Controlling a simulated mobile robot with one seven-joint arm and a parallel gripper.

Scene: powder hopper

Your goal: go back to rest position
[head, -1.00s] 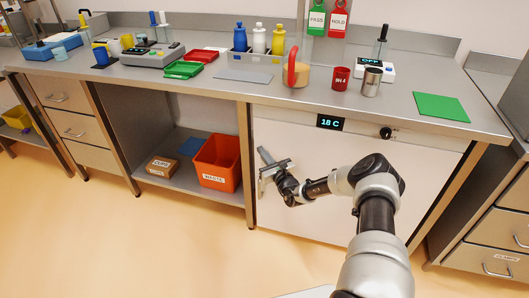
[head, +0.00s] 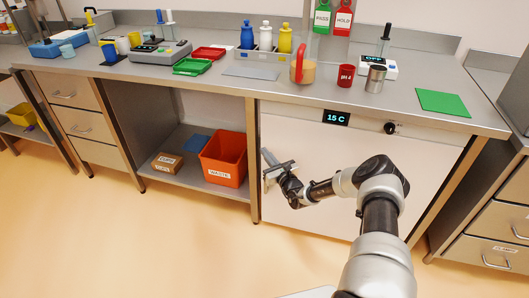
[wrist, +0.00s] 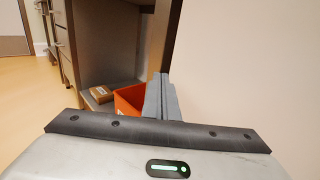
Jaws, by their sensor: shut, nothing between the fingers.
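My gripper (head: 268,163) is in front of the white panel below the bench, beside the open shelf bay, in the head view. It is low, well under the bench top, and empty. In the wrist view its fingers (wrist: 163,98) are together with nothing between them. My arm is bent, reaching from the lower right towards the bench front.
The bench top (head: 205,85) carries bottles (head: 265,38), trays, a red-handled jug (head: 303,68), a red cup (head: 345,76), a metal cup (head: 375,79) and a green mat (head: 443,102). The orange waste bin (head: 224,158) stands on the low shelf. The floor (head: 130,240) is clear.

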